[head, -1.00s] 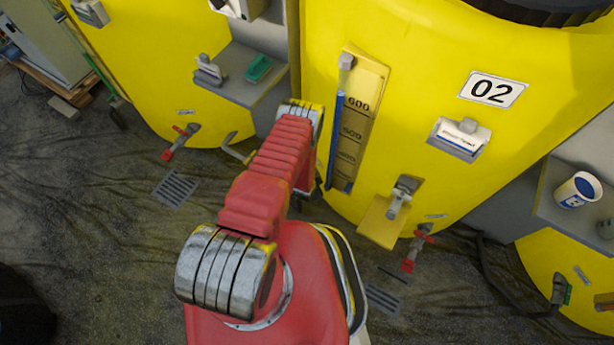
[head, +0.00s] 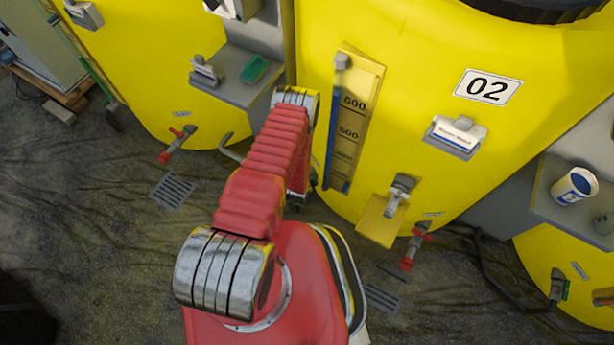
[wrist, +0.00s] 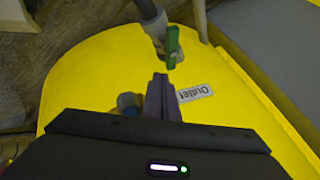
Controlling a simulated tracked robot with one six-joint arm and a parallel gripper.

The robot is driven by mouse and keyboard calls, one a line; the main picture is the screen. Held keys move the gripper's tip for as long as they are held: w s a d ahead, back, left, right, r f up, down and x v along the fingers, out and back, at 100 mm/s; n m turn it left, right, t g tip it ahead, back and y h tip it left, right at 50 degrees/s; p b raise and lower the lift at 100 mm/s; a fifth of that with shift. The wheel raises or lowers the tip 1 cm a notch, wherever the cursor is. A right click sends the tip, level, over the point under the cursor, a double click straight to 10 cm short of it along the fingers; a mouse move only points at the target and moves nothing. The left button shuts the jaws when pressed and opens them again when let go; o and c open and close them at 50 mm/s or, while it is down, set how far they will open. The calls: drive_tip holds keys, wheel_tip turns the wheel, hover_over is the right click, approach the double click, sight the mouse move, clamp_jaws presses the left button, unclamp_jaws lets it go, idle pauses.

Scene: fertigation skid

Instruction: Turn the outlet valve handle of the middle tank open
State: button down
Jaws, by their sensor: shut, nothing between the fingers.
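The middle tank (head: 420,60) is yellow and carries the number plate 02. In the wrist view a green valve handle (wrist: 173,46) sits by a grey pipe on a yellow tank wall (wrist: 90,82), with a white label reading Outlet (wrist: 195,93) beside it. The handle runs roughly up and down in that picture. My gripper (wrist: 160,79) is shut and empty, its fingertips just below the handle in the picture; contact cannot be told. In the head view my red arm hides the gripper and this handle.
A red-handled valve (head: 414,245) is low on tank 02, right of my arm. A grey shelf (head: 230,88) is left of my arm. Open floor (head: 90,240) lies at left.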

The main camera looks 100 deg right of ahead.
drive_tip(key=v, duration=0.9)
